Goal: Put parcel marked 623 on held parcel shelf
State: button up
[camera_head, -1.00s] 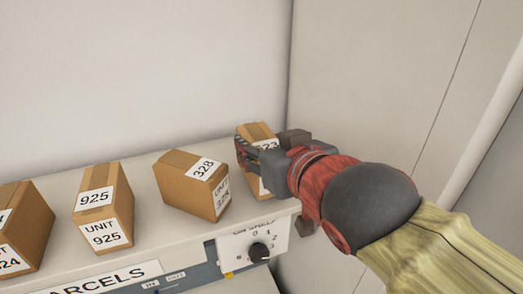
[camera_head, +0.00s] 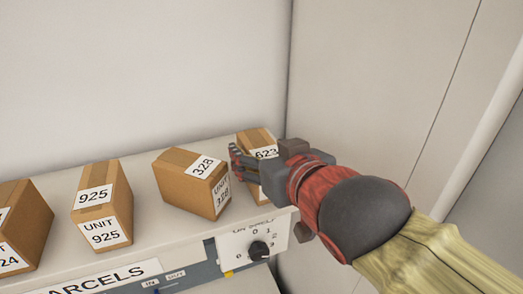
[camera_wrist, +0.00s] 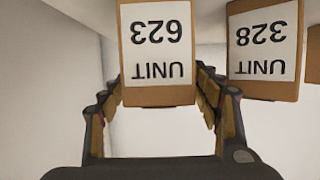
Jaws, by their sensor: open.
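The parcel marked 623 (camera_head: 258,141) stands at the right end of the parcels shelf in the head view, mostly hidden behind my gripper. In the wrist view the parcel 623 (camera_wrist: 157,92) appears upside down, with its UNIT 623 label facing the camera. My gripper (camera_head: 240,165) is open at the parcel, with one finger showing on its left side in the head view. In the wrist view my gripper (camera_wrist: 160,100) has a finger on each side of the parcel's lower part in the picture. I cannot tell whether the fingers touch it. The held parcel shelf is not identifiable.
Parcel 328 (camera_head: 190,180) stands close to the left of parcel 623, with only a narrow gap. Parcel 925 (camera_head: 101,206) and another parcel (camera_head: 24,228) stand further left. A dial panel (camera_head: 254,245) is below the shelf (camera_head: 160,235). A wall (camera_head: 375,90) is close on the right.

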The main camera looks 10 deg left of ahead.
jog(key=shift+s+r, duration=0.1)
jog(key=shift+r, duration=0.1)
jog(key=b+v, duration=0.2)
jog(key=v, duration=0.9)
jog(key=shift+s+d, duration=0.2)
jog(key=shift+s, duration=0.15)
